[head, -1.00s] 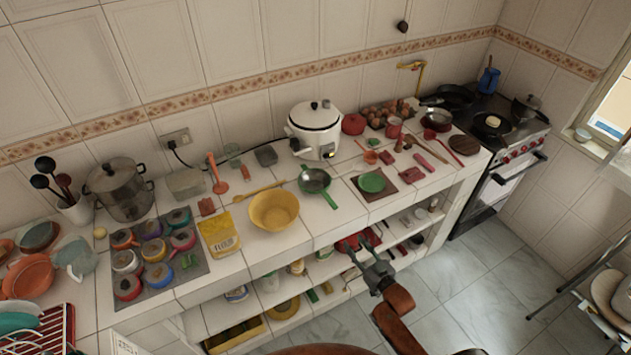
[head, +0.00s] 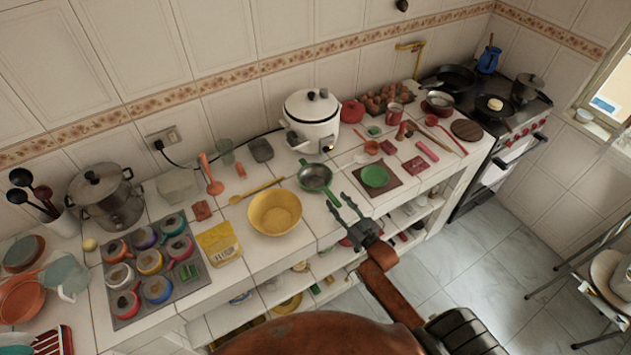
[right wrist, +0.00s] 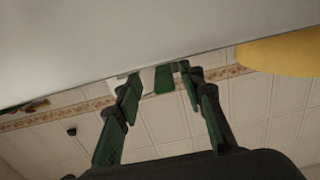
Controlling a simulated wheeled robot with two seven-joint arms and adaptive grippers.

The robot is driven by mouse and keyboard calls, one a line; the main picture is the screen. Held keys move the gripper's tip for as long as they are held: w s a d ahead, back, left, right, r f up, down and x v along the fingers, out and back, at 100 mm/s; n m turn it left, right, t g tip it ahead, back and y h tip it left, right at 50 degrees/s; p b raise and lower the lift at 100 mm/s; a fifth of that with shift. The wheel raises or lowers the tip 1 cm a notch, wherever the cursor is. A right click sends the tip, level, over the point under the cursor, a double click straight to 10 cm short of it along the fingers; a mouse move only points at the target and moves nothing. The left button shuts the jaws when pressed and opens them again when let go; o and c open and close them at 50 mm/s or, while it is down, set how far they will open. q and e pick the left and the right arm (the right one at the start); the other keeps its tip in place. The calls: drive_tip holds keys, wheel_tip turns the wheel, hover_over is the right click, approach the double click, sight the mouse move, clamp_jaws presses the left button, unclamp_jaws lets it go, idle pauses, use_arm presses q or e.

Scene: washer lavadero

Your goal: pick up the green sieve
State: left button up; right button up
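The green sieve (head: 315,176) lies on the white tiled counter, between the yellow bowl (head: 274,213) and a green round thing on a brown board. Its handle points toward the counter's front edge. My right gripper (head: 338,201) is open at that edge, its fingertips close to the handle end. In the right wrist view, a green strip (right wrist: 163,88), apparently the handle, shows between the open fingers of the right gripper (right wrist: 158,78). I cannot tell whether they touch it. My left gripper is not in view.
A white rice cooker (head: 312,120) stands behind the sieve. The brown board (head: 392,189) is close on its right. A lower shelf with several items runs under the counter. The stove is at the far right.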

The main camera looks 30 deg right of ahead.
sight(324, 188)
drive_tip(key=w, duration=0.2)
drive_tip(key=w+a, duration=0.1)
drive_tip(key=w, duration=0.1)
drive_tip(key=shift+w+f, duration=0.15)
drive_tip(key=shift+w, duration=0.45)
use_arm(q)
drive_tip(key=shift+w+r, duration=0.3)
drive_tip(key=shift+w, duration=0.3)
use_arm(e)
clamp_jaws()
